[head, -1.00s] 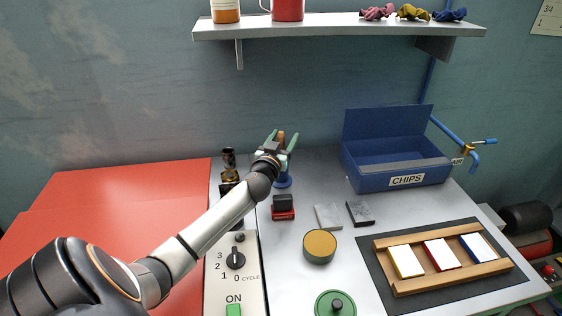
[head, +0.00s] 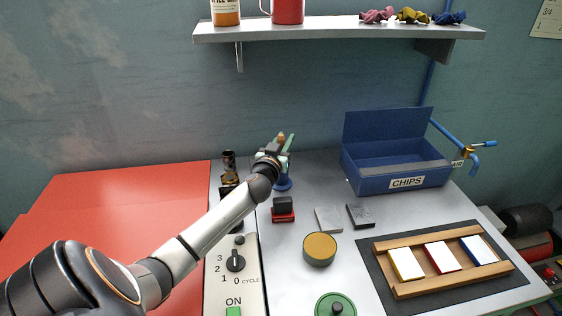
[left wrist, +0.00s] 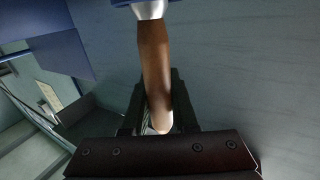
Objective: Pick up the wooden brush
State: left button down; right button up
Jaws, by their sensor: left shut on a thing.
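The wooden brush shows in the head view as a small tan handle end (head: 281,137) between the fingers of my left gripper (head: 284,143). In the left wrist view its brown handle (left wrist: 155,65) runs between the dark fingers (left wrist: 158,105), with a pale metal collar at the top. My left gripper is shut on the handle. A blue round stand (head: 283,184) is just below the gripper, on the bench. The brush's lower end is hidden, so I cannot tell whether it is clear of the stand. My right gripper is not in view.
A blue chips bin (head: 395,184) stands to the right. A red block (head: 283,216), small grey blocks (head: 329,218), a round tin (head: 319,248) and a wooden rack (head: 410,290) lie nearer. A shelf (head: 340,30) is above at the back.

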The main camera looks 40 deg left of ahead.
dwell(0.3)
pick_arm(q)
notch_tip(320, 180, up, 10)
jog(key=p, duration=0.2)
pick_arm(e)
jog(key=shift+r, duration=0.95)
